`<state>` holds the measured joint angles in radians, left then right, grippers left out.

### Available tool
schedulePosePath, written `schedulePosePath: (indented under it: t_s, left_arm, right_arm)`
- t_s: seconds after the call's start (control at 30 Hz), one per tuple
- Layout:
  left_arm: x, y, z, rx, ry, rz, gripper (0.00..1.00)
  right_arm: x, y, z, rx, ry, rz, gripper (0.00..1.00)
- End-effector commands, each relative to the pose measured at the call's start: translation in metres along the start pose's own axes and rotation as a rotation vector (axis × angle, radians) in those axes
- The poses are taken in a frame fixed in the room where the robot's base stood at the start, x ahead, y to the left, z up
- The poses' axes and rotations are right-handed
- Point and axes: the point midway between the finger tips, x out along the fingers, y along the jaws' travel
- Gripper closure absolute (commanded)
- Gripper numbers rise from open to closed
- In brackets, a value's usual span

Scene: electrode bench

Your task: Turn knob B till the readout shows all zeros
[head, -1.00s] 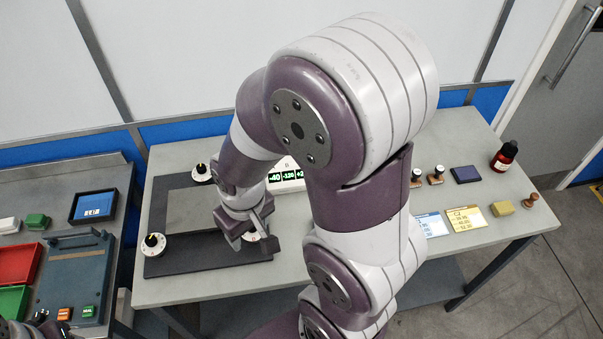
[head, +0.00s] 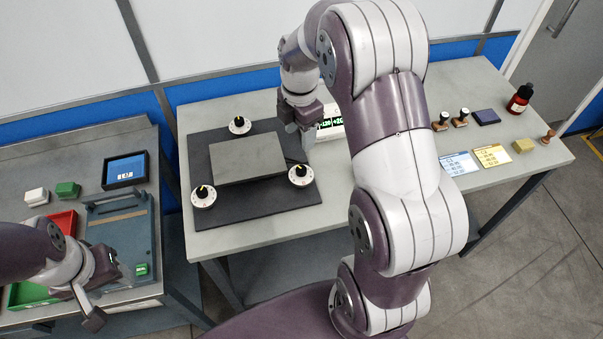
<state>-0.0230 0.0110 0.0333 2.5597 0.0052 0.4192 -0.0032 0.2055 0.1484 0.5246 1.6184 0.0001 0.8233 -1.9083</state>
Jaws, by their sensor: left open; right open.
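A dark plate (head: 262,205) carries a grey block (head: 243,160) and three white dials with black, yellow-marked knobs: back (head: 239,125), front left (head: 203,195) and front right (head: 300,174). I cannot read which is B. The readout (head: 332,127), with green digits, stands behind the plate's right side. My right gripper hides its left part; the visible part seems to read -120 and +20. My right gripper (head: 304,142) is open and empty, above the plate's back right, apart from the knobs. My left gripper (head: 101,303) is open and empty over the left bench.
My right arm crosses the bench's middle. To its right are stamps (head: 440,121), a dark pad (head: 485,117), a red bottle (head: 520,98) and cards (head: 460,166). The left bench holds a blue-screened device (head: 125,170), red tray (head: 62,222) and grey box (head: 118,215).

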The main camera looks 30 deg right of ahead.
Motion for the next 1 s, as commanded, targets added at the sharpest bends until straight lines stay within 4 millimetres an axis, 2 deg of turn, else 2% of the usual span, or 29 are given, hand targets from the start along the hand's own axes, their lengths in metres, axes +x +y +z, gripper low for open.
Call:
schedulePosePath:
  t_s: [0.03, 0.1, 0.23, 0.37, 0.6, 0.7, 0.83, 1.0]
  left_arm:
    - [0.0, 0.0, 0.0, 0.0, 0.0, 0.0, 0.45]
    - [0.0, 0.0, 0.0, 0.0, 0.0, 0.0, 0.45]
    - [-0.001, 0.0, 0.0, 0.0, 0.0, 0.0, 0.45]
    - [-0.006, 0.0, -0.001, 0.0, 0.0, 0.0, 0.45]
    - [-0.016, 0.0, -0.002, 0.0, 0.0, 0.0, 0.45]
    - [-0.019, 0.0, -0.002, 0.0, 0.0, 0.0, 0.45]
    - [-0.021, 0.0, -0.002, 0.0, 0.0, 0.0, 0.45]
    - [-0.021, 0.0, -0.002, 0.0, 0.0, 0.0, 0.45]
  right_arm:
    - [-0.004, 0.003, 0.001, -0.13, 0.001, -0.002, 0.45]
    - [-0.005, -0.001, -0.001, -0.285, 0.009, -0.018, 0.45]
    - [-0.002, -0.003, -0.001, -0.412, 0.016, -0.027, 0.45]
    - [0.018, -0.004, -0.002, -0.422, 0.017, -0.029, 0.45]
    - [0.08, -0.006, -0.003, -0.42, 0.017, -0.028, 0.45]
    - [0.099, -0.006, -0.003, -0.419, 0.016, -0.027, 0.45]
    - [0.116, -0.006, -0.003, -0.419, 0.015, -0.026, 0.45]
    - [0.121, -0.006, -0.003, -0.419, 0.013, -0.023, 0.45]
